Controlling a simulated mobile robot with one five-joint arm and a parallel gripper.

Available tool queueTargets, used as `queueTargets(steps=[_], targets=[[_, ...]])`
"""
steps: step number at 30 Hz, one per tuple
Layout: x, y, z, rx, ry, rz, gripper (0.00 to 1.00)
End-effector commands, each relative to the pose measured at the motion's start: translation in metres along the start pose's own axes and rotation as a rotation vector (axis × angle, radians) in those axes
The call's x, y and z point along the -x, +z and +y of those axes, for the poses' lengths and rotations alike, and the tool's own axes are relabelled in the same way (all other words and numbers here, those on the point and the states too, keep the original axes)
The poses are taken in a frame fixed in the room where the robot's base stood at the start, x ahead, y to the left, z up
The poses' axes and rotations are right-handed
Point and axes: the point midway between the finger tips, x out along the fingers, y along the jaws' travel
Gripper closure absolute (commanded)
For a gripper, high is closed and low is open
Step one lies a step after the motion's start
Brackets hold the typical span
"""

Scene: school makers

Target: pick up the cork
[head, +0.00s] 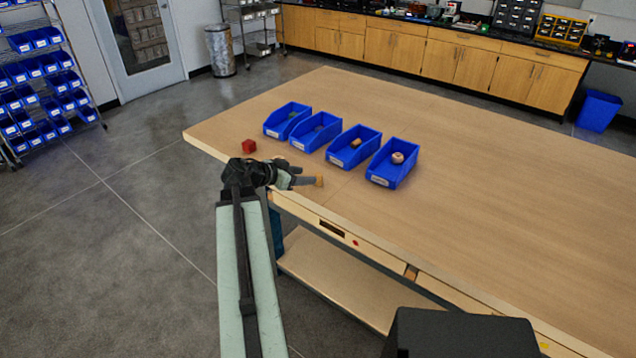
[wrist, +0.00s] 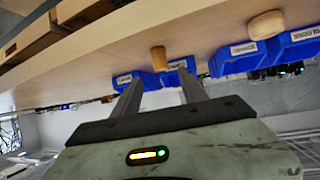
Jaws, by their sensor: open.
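A small tan cylinder that looks like the cork (head: 319,182) stands on the table near its front edge, just off the tips of my gripper (head: 306,182). In the wrist view, which is upside down, the cork (wrist: 159,58) shows between and beyond the two fingertips of my gripper (wrist: 160,82). The fingers are apart with nothing between them. I cannot tell the exact gap from the tips to the cork.
Several blue bins (head: 377,182) stand in a row behind the cork; two hold small tan or pinkish pieces. A rounded tan piece (wrist: 266,25) sits to one side in the wrist view. The table's right side (head: 500,215) is clear.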

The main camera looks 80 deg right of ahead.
Motion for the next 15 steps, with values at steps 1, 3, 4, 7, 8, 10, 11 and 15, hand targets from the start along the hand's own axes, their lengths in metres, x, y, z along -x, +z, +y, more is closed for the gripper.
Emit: queueTargets(steps=[1,3,4,7,8,10,11,15], targets=[[-0.009,0.003,-0.001,-0.001,0.001,0.0,0.49],[-0.01,0.001,-0.001,0.0,-0.001,0.0,0.49],[-0.01,0.001,-0.001,0.0,-0.001,-0.001,0.49],[-0.017,0.001,-0.002,0.0,0.0,-0.001,0.49],[-0.021,0.001,-0.002,0.0,0.0,-0.001,0.49],[-0.033,0.001,-0.004,0.0,0.002,-0.001,0.49],[-0.039,0.001,-0.004,0.0,0.002,-0.001,0.49],[-0.061,0.0,-0.004,0.0,0.002,-0.001,0.49]])
